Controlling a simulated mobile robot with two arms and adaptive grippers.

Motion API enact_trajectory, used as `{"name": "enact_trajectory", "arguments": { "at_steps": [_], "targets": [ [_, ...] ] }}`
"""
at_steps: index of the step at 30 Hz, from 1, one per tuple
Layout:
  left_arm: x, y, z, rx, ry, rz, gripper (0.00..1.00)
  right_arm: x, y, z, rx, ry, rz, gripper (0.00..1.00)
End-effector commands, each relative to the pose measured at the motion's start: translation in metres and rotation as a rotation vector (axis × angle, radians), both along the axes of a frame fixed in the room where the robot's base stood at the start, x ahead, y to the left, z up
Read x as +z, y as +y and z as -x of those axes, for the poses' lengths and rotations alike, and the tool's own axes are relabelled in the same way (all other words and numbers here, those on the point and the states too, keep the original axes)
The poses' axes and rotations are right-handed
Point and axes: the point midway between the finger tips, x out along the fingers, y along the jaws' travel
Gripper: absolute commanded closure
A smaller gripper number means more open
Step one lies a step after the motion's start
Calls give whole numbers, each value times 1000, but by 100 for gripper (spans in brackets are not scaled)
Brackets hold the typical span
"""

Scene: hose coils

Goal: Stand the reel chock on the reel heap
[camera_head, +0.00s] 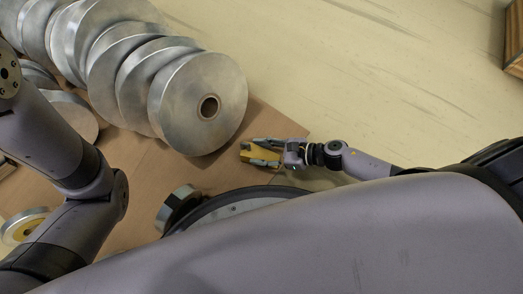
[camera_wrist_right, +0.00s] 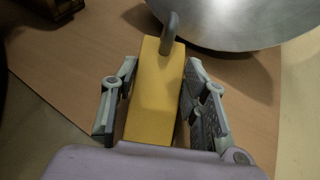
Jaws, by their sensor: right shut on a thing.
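The reel chock is a yellow block (camera_wrist_right: 155,95) with a grey hooked loop (camera_wrist_right: 169,33) at its far end. My right gripper (camera_wrist_right: 160,75) is shut on it, one finger along each side. In the head view my right gripper (camera_head: 264,150) holds the yellow chock (camera_head: 257,156) just right of the reel heap and apart from it. The reel heap is a leaning row of large silver discs (camera_head: 185,100); the nearest disc (camera_head: 230,100) has a brown-rimmed hub hole. The rim of a disc (camera_wrist_right: 235,25) shows beyond the chock in the wrist view. My left gripper is out of view.
A brown board (camera_head: 150,165) lies under the reels and my right gripper. Pale, streaked floor (camera_head: 370,70) is clear to the right. A wooden-edged box (camera_head: 514,45) stands at the far right edge. My left arm passes in front of the left side.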

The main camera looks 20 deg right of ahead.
Motion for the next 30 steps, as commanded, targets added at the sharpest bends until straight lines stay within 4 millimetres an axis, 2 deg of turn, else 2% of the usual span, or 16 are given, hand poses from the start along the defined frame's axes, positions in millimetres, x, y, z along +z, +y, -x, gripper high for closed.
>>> {"name": "enact_trajectory", "arguments": {
  "at_steps": [29, 30],
  "targets": [
    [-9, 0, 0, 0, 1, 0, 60, -9, 0, 0, 0, -1, -2, 98],
    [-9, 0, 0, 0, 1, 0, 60, -9, 0, 0, 0, -1, -2, 58]
  ]
}}
